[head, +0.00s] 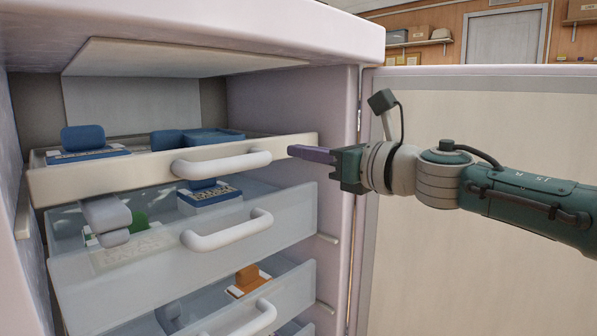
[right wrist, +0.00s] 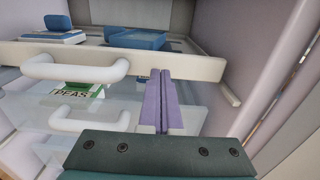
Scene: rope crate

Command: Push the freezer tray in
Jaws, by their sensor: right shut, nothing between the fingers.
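The top freezer tray (head: 110,181) has a cream front with a white handle (head: 228,163) and stands out from the back of the compartment. It holds blue items. My right gripper (head: 293,151) is shut and empty, its purple fingers pointing at the right end of that front, right of the handle. In the right wrist view, the shut fingertips (right wrist: 160,74) overlap the tray front (right wrist: 200,66); whether they touch it I cannot tell. My left gripper is not in view.
Below are a clear middle drawer (head: 150,271) with several packs and a lower drawer (head: 295,285), both pulled out. The open freezer door (head: 470,265) stands at the right, behind my right arm. The cabinet's side wall (head: 338,220) is close to the fingers.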

